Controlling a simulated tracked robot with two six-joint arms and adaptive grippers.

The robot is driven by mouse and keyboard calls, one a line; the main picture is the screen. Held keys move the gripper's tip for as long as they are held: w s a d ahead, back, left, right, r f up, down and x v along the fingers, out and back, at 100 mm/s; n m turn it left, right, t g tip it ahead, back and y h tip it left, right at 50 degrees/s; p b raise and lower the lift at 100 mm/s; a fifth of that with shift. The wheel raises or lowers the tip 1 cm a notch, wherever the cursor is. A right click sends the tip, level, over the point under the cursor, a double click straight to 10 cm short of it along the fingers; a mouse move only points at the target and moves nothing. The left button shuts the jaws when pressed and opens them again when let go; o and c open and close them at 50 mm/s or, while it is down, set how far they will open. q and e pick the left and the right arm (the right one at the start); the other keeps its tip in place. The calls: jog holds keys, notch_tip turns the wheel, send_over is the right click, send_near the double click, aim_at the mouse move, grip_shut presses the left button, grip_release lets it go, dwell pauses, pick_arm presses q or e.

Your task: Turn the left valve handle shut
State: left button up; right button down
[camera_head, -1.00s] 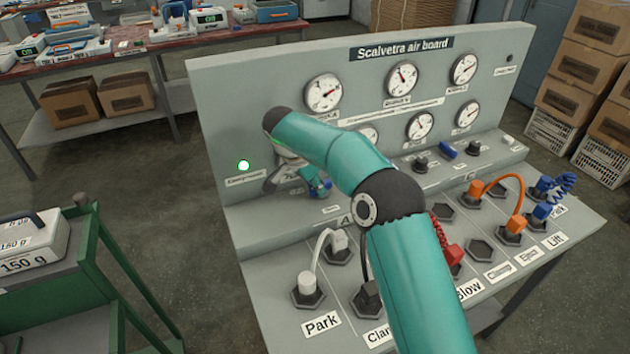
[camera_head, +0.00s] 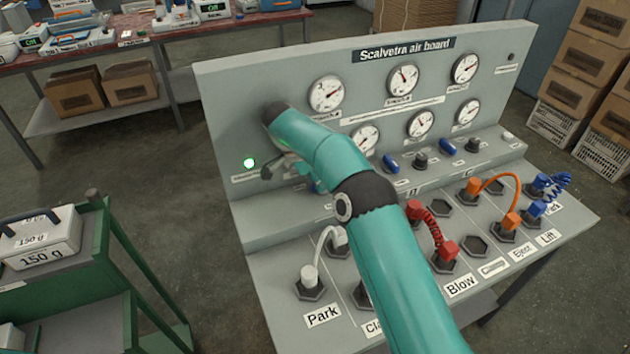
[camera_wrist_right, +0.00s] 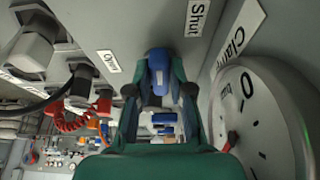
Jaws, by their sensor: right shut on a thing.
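The left valve handle is a blue lever (camera_wrist_right: 158,76) on a dark base, between the two fingers of my right gripper (camera_wrist_right: 160,92) in the wrist view. The gripper is shut on it. I cannot tell which label the handle points at. My left gripper is not in view.
The air board (camera_head: 228,96) carries several gauges and other blue valve handles, such as one beside the arm (camera_head: 390,163). Hoses stand on the lower deck, white (camera_head: 322,240) and red (camera_head: 432,215). A gauge (camera_wrist_right: 262,115) is close beside the gripper. A green cart (camera_head: 110,250) stands left.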

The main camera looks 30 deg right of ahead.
jog(key=c, duration=1.1)
grip_release()
jog(key=shift+w+a, duration=0.1)
jog(key=shift+o, duration=0.3)
jog(key=shift+r, duration=0.15)
jog(key=v, duration=0.7)
jog(key=shift+a+r, duration=0.2)
jog(key=shift+r, duration=0.05)
